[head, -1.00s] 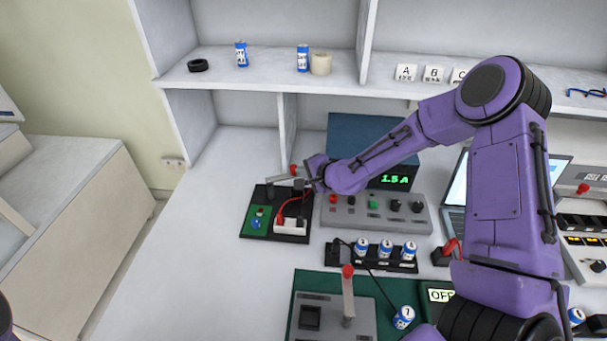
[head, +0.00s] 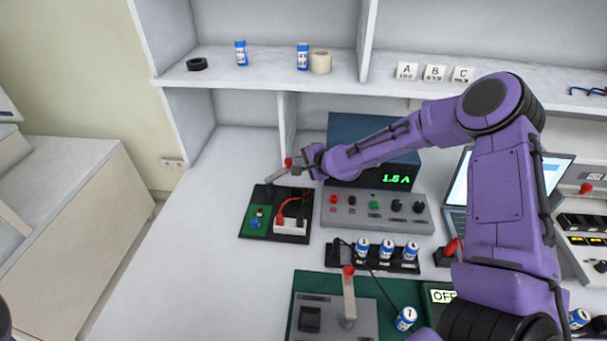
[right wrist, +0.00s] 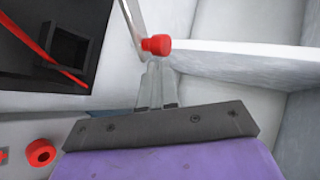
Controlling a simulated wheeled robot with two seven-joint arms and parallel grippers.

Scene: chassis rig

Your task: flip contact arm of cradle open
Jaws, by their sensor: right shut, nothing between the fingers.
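A grey contact arm (head: 277,173) with a red knob (head: 288,162) slants up from the black-and-green cradle board (head: 247,221) in the head view. My right gripper (head: 297,167) is at the knob end of this arm. In the right wrist view the gripper (right wrist: 156,72) is shut and empty, its fingertips just under the red knob (right wrist: 156,44), touching or very close. The metal arm (right wrist: 132,18) runs up from the knob there. A second grey lever with a red knob (head: 348,271) stands upright on a grey unit in front. My left gripper is out of view.
Behind my right forearm stands a blue power unit (head: 350,130) reading 1.5 A, above a grey control panel (head: 348,217). Blue-and-white cells sit in a black holder (head: 340,263). A shelf (head: 260,76) overhangs the back. The table left of the board is clear.

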